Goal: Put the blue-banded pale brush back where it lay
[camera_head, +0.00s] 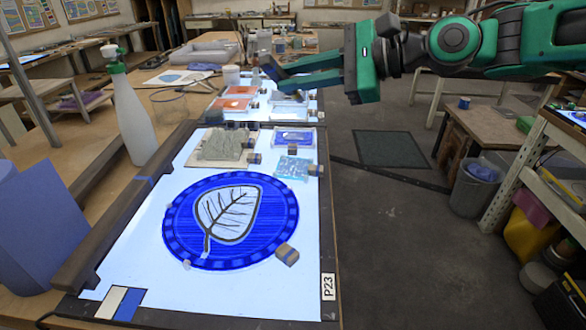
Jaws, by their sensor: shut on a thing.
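My gripper (274,74) is held in the air at the top centre, above the far end of the lit table (318,262). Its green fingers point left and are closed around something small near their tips. That thing is mostly hidden by the fingers and too small to make out, so its pale body and blue band cannot be checked. No other brush shows clearly on the lit table. The place where the brush lay cannot be told from this view.
A round blue glass panel with a leaf (180,222) lies on the lit table, with small blocks around it. A grey rocky piece (222,146) and small glass tiles (293,167) lie behind. A spray bottle (130,112) stands left. Open floor (400,240) is right.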

